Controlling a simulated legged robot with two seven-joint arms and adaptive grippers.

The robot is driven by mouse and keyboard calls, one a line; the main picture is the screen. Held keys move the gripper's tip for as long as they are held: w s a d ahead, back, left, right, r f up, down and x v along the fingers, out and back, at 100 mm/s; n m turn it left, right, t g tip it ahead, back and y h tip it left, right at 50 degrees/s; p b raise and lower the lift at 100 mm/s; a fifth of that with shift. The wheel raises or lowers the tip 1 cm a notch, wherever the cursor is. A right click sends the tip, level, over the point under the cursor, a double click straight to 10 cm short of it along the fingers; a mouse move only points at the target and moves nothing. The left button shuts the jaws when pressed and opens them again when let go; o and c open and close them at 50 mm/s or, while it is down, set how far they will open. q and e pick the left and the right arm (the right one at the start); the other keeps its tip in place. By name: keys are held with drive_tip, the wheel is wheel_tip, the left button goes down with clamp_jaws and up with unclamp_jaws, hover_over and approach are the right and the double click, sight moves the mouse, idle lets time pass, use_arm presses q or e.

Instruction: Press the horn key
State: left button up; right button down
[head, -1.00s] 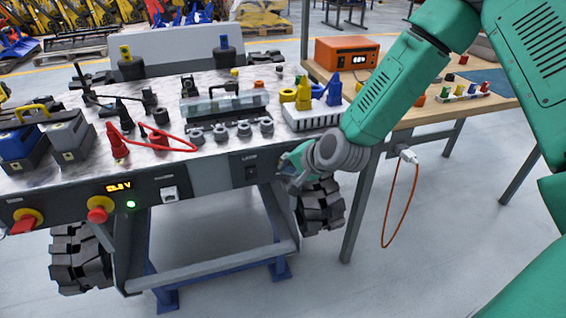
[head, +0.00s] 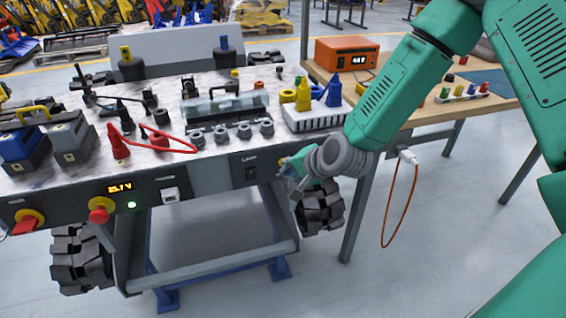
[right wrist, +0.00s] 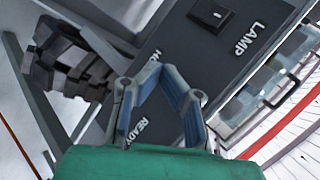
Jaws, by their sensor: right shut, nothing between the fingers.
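The carrier's dark front panel (head: 215,180) carries a lamp switch (head: 251,173), which also shows in the right wrist view (right wrist: 211,14). My right gripper (head: 288,167) is at the panel's right end, right of the lamp switch. In the right wrist view its fingers (right wrist: 158,76) are shut with nothing between them, in front of the panel. A label starting "HO" and a "READY" label show partly beside and between the fingers. A small yellowish part (head: 281,160) shows at the fingertips in the head view; the horn key itself is not clearly visible. I cannot tell whether the fingers touch it.
A red stop knob (head: 98,213) and a red switch (head: 24,225) sit on the panel's left. A tracked wheel (head: 320,208) is just below my right gripper. A wooden bench (head: 420,115) stands on the right, with an orange cable (head: 399,215) hanging from it.

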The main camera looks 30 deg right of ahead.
drive_tip(key=s, duration=0.2)
drive_tip(key=s+a, duration=0.1)
drive_tip(key=s, duration=0.2)
drive_tip(key=shift+a+p, duration=0.1)
drive_tip(key=shift+p, duration=0.25)
drive_tip(key=shift+w, duration=0.1)
idle(2.7)
